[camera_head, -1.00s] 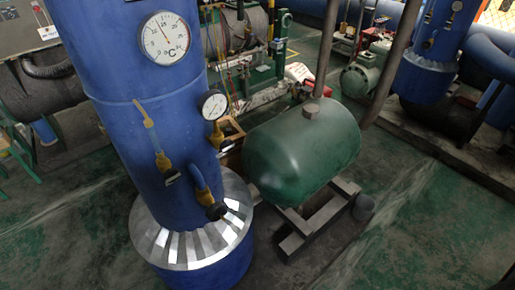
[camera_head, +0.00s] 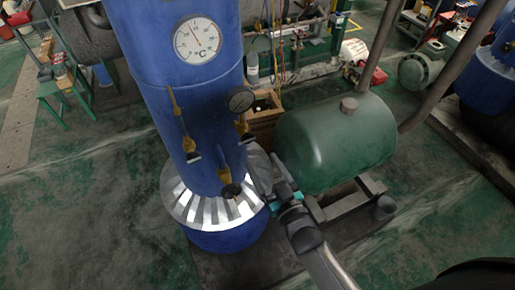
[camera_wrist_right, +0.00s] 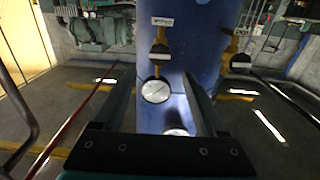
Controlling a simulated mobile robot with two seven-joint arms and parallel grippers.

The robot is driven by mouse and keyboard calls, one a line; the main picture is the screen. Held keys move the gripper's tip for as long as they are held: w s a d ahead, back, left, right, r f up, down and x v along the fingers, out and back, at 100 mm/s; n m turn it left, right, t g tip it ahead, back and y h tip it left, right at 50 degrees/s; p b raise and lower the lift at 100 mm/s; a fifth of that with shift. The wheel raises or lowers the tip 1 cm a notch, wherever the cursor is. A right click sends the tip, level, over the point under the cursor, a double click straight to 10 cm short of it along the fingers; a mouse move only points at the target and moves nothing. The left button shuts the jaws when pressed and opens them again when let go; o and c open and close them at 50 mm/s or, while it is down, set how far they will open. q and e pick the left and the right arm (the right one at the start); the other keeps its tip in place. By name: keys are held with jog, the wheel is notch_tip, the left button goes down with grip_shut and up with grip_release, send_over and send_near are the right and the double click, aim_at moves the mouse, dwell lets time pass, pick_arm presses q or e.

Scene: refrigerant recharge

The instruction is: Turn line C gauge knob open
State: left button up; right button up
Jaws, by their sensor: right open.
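A blue column (camera_head: 165,80) carries several brass valves with dark knobs. A small round gauge (camera_head: 241,99) sits above one brass valve (camera_head: 243,126) on its right side. Two more brass valves show, one at left (camera_head: 188,145) and one lower down (camera_head: 228,178). My right gripper (camera_head: 262,172) is open and empty, low beside the column's right side. In the right wrist view a white-faced gauge (camera_wrist_right: 155,91) and a dark knob (camera_wrist_right: 159,51) lie beyond and between the open fingers (camera_wrist_right: 158,100), apart from them. The tags are too small to read. My left gripper is out of view.
A large temperature dial (camera_head: 198,39) is high on the column. A silver ribbed collar (camera_head: 212,212) rings its base. A green tank (camera_head: 335,145) on a stand is close to the right of my arm. Open floor (camera_head: 80,220) lies to the left.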

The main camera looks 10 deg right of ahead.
aim_at(249, 140)
jog(key=w+b, duration=0.1)
jog(key=w, duration=0.1)
jog(key=w+a+b, duration=0.1)
jog(key=w, duration=0.2)
jog(key=w+b, duration=0.1)
jog(key=w, duration=0.2)
jog(key=shift+a+f+b, duration=0.15)
jog(key=shift+a+b, duration=0.15)
jog(key=shift+b, duration=0.1)
jog(key=shift+c, duration=1.3)
grip_shut()
jog(key=n, duration=0.4)
jog(key=shift+n, duration=0.3)
